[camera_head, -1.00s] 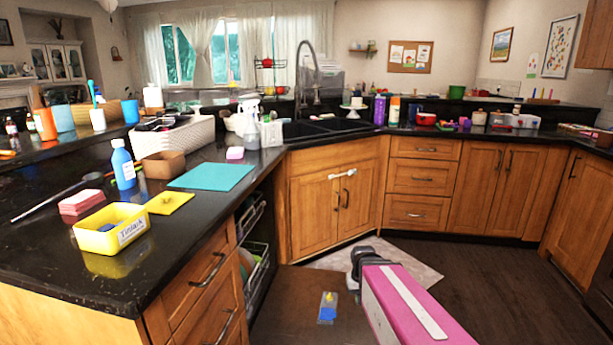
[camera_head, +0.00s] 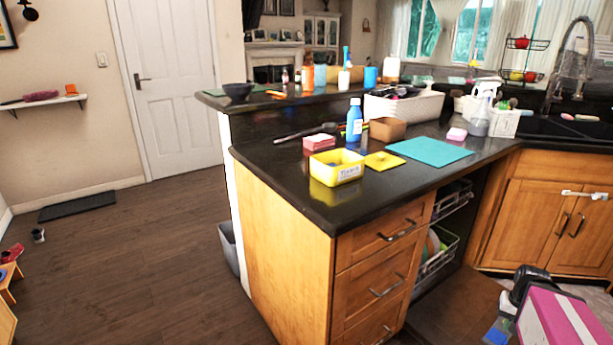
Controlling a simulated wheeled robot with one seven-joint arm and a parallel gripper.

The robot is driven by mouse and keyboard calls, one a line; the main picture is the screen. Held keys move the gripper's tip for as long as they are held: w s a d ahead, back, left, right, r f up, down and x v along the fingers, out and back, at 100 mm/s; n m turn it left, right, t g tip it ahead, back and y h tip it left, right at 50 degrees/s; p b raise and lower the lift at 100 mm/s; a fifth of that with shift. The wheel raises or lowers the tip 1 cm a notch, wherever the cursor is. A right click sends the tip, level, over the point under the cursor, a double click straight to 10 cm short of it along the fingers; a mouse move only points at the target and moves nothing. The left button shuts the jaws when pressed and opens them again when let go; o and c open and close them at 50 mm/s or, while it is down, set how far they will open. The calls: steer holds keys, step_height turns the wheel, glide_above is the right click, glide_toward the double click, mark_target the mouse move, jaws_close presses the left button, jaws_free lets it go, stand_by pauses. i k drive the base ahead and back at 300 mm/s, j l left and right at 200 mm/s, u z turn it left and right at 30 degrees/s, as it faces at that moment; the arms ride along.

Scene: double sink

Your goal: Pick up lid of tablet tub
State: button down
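Something dark blue shows inside the tub. A flat yellow square lid (camera_head: 384,161) lies on the counter just right of and a little behind the tub, apart from it. Nothing lies on the lid. My pink arm link shows at the bottom right, low and well away from the lid. My gripper itself is not clearly in view.
A teal mat (camera_head: 430,152) lies right of the lid. A brown box (camera_head: 388,129), blue bottle (camera_head: 354,121) and pink stack (camera_head: 319,142) stand behind. A pulled-out dish rack (camera_head: 438,255) sits below the counter. Open floor (camera_head: 130,255) lies left.

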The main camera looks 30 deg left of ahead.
mark_target(381, 161)
steer(key=u, duration=1.7)
